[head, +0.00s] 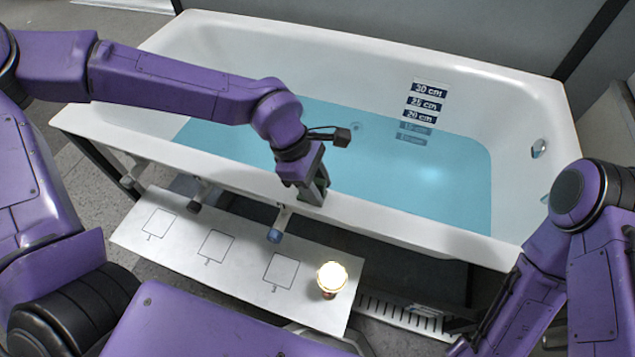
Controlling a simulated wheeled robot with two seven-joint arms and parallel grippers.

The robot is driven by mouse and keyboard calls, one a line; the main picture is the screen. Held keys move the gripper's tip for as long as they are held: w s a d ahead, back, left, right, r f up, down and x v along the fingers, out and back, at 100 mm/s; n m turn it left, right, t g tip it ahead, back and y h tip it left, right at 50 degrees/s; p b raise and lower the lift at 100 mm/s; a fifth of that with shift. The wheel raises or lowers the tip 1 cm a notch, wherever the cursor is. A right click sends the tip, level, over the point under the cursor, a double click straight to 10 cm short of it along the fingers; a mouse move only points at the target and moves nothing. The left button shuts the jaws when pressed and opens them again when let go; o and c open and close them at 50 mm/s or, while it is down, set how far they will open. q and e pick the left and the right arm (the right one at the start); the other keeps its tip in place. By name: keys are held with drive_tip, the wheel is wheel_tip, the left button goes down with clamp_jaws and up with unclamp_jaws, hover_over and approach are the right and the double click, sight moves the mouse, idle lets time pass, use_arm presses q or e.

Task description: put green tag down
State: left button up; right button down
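My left arm reaches in from the left, and its gripper (313,192) points down over the near rim of the bathtub (400,235). A dark, slightly greenish patch shows between its fingers, but it is too small to tell whether this is a green tag or part of the gripper. No green tag shows clearly anywhere. A white board (190,255) in front of the tub bears three outlined squares, all bare. My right arm comes down at the right edge, and its gripper is out of the picture.
A lit round lamp (332,277) stands at the board's right end. Blue water (440,180) fills part of the tub, by a depth scale (425,104).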

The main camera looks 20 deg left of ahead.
use_arm(q)
drive_tip(key=p+v, duration=0.1)
drive_tip(key=v, duration=1.1)
drive_tip(key=shift+r, duration=0.25)
